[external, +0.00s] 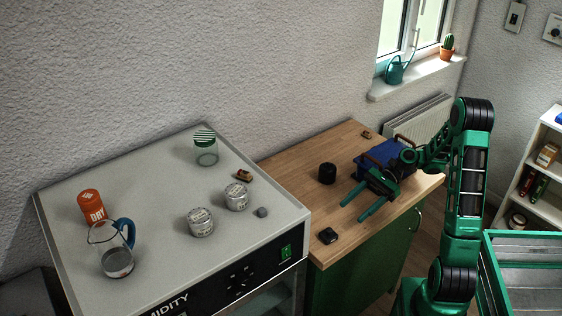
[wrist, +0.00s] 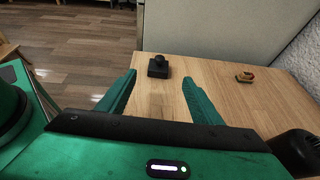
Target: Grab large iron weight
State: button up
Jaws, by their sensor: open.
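A black block with a round knob on top (wrist: 158,66), which looks like an iron weight, stands on the wooden top. In the external view the block (external: 328,236) is near the front edge, close to the grey cabinet. A taller black cylinder (external: 327,173) stands farther back; a dark rounded thing at the lower right of the wrist view (wrist: 297,150) is probably it. I cannot tell by name which is the large weight. My gripper (external: 353,211) is open and empty above the wooden top. In the wrist view its fingers (wrist: 159,88) point toward the block, which shows beyond the tips, apart from them.
The grey cabinet (external: 160,205) rises at the left, bearing jars, tins and a glass jug. A blue container (external: 380,156) stands behind my gripper. A small brown and red thing (wrist: 245,76) lies on the wood, right of the block. The wood between is clear.

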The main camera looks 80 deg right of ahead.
aim_at(333, 231)
jog(key=shift+a+f, duration=0.1)
jog(key=shift+f, duration=0.25)
jog(key=shift+w+a+f, duration=0.15)
jog(key=shift+w+f, duration=0.05)
jog(key=shift+w, duration=0.1)
jog(key=x, duration=1)
jog(key=shift+a, duration=0.1)
jog(key=shift+s, duration=0.1)
jog(key=shift+c, duration=0.3)
jog(key=c, duration=1.4)
